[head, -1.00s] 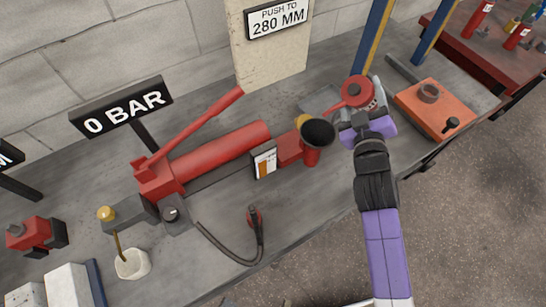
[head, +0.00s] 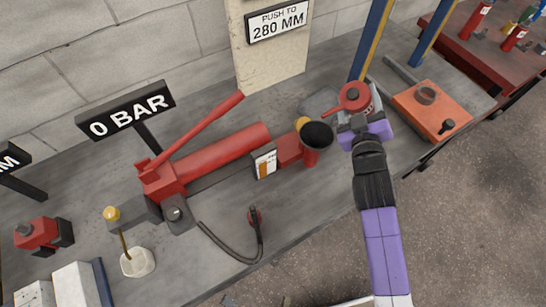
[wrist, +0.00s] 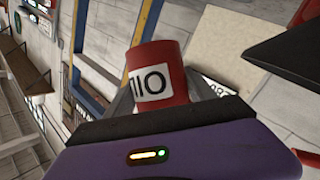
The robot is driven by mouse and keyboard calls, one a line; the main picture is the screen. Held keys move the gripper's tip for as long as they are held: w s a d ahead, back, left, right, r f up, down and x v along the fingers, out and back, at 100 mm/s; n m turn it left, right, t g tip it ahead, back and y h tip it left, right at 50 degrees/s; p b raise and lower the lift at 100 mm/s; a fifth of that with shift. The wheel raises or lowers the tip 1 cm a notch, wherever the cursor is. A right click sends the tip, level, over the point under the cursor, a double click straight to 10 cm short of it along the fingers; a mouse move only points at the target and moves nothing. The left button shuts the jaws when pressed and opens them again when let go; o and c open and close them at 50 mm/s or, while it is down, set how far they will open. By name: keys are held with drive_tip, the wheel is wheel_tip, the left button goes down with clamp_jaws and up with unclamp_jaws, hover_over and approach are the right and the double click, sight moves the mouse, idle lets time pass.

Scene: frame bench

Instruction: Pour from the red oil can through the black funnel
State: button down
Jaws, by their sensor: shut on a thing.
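The red oil can (head: 356,96) is held in my gripper (head: 362,118), to the right of the funnel. Its spout points left, toward the funnel, and stops short of it. The black funnel (head: 317,135) stands mouth up on a red neck at the right end of the red pump (head: 220,155). A dark shape at the upper right of the wrist view may be the funnel. No oil stream shows.
A "0 BAR" sign (head: 126,110) stands behind the pump. An orange box (head: 432,108) lies to the right of my gripper. Blue posts (head: 373,40) rise behind it.

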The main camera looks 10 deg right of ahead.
drive_tip(key=shift+p, duration=0.4)
drive_tip(key=shift+r+m+g+p, duration=0.1)
drive_tip(key=shift+m+g+p, duration=0.5)
drive_tip(key=shift+p, duration=0.7)
drive_tip(key=shift+a+m+y+p, duration=0.15)
drive_tip(key=shift+m+y+p, duration=0.3)
drive_tip(key=shift+p, duration=0.8)
drive_tip(key=shift+f, duration=0.2)
drive_tip(key=shift+s+a+r+m+g+y+p, duration=0.2)
drive_tip(key=shift+m+g+p, duration=0.35)
drive_tip(key=shift+p, duration=0.75)
drive_tip(key=shift+a+f+y+p, duration=0.2)
drive_tip(key=shift+f+y+p, duration=0.05)
drive_tip(key=shift+p, duration=0.25)
drive_tip(key=shift+f+m, duration=0.1)
drive_tip(key=shift+m, duration=0.2)
drive_tip(key=shift+a+f+g+p, duration=0.25)
drive_tip(key=shift+f+p, duration=0.1)
drive_tip(key=shift+p, duration=0.15)
